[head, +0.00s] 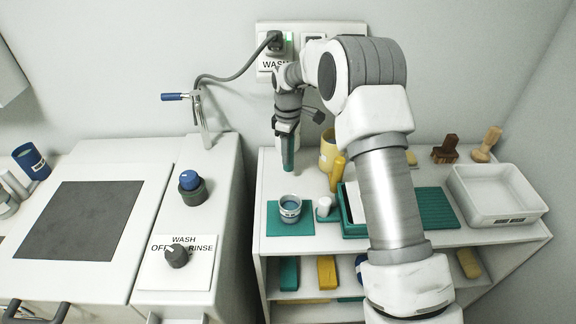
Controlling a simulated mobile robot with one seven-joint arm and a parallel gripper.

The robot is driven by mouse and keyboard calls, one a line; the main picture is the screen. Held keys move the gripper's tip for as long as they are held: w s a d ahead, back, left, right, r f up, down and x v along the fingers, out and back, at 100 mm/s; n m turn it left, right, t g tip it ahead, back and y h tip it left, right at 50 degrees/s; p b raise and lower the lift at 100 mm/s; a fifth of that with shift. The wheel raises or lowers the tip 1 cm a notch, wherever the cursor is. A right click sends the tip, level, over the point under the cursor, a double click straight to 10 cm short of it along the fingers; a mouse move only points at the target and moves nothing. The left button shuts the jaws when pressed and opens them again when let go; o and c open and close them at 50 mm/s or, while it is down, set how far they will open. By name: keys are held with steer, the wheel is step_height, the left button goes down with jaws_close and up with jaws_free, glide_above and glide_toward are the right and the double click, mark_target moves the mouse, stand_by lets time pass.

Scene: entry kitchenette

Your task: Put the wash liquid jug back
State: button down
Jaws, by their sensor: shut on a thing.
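My gripper (287,140) is at the back left of the white shelf unit, above its top. It is shut on a narrow teal thing (288,160) that points down from it. The gripper hides much of this thing, and I cannot tell whether it is the wash liquid jug. A small labelled cup (290,208) with bluish contents stands on a teal mat (277,228) in front of and below the gripper.
The white shelf unit (258,243) also bears a small white piece (325,206), a white tray (497,205) and brushes (487,145). The counter with a knob (176,254) is at left. A cable (232,77) hangs by the wall plate labelled WASH (263,64).

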steer(key=shift+f+b, duration=1.45)
steer(key=shift+f, duration=1)
steer(key=shift+f, duration=0.2)
steer(key=c, duration=0.5)
jaws_free()
